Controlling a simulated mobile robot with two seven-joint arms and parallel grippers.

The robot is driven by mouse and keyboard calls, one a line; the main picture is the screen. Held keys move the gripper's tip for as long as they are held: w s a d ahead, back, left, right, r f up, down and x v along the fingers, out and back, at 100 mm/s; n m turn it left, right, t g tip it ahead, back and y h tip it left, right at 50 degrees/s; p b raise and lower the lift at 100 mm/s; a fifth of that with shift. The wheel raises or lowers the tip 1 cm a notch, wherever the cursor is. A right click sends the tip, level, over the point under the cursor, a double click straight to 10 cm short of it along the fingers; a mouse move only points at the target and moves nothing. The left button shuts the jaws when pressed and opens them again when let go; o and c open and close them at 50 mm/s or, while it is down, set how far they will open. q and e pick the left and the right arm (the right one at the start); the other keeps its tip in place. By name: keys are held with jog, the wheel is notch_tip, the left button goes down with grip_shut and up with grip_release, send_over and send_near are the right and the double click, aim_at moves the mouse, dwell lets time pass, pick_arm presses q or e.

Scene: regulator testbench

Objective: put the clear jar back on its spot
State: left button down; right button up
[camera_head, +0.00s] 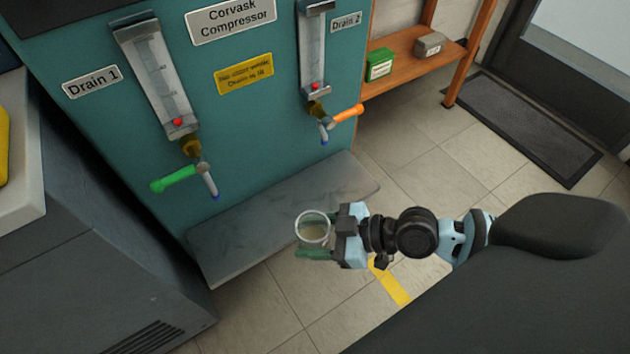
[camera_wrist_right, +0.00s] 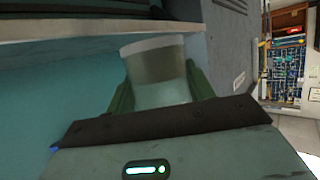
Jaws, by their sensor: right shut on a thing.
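The clear jar (camera_head: 313,226) is a small round vessel with a pale rim, its open mouth facing up toward the head camera. My right gripper (camera_head: 316,241) is shut on it, with green fingers along its sides. The jar is in front of the grey ledge (camera_head: 232,243) at the foot of the teal compressor and partly overlaps its front edge in the picture. In the right wrist view the jar (camera_wrist_right: 160,70) sits between the two green fingers (camera_wrist_right: 161,88). Its lower part looks brownish or see-through; I cannot tell which. My left gripper is not in view.
Drain 1 has a green-handled valve (camera_head: 176,179) and Drain 2 an orange-handled one (camera_head: 346,114), both above the ledge. A wooden shelf (camera_head: 405,62) at the right holds a green box (camera_head: 380,66) and a grey box (camera_head: 430,45). A grey cabinet (camera_head: 100,240) stands at the left.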

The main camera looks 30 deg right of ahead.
aim_at(309, 224)
jog(key=shift+w+f+b, duration=0.15)
jog(key=shift+w+b, duration=0.35)
jog(key=shift+w, duration=1.15)
jog(key=shift+w+a+f+b, duration=0.15)
jog(key=shift+w+b, duration=0.6)
jog(key=shift+w, duration=1.5)
jog(key=shift+w+f+b, duration=0.35)
jog(key=shift+w+b, duration=0.3)
jog(key=shift+w, duration=0.2)
jog(key=shift+w+b, duration=0.3)
jog(key=shift+w, duration=0.2)
jog(key=shift+f+b, duration=0.35)
jog(key=shift+f, duration=0.05)
jog(key=o, duration=1.2)
jog(key=shift+c, duration=0.2)
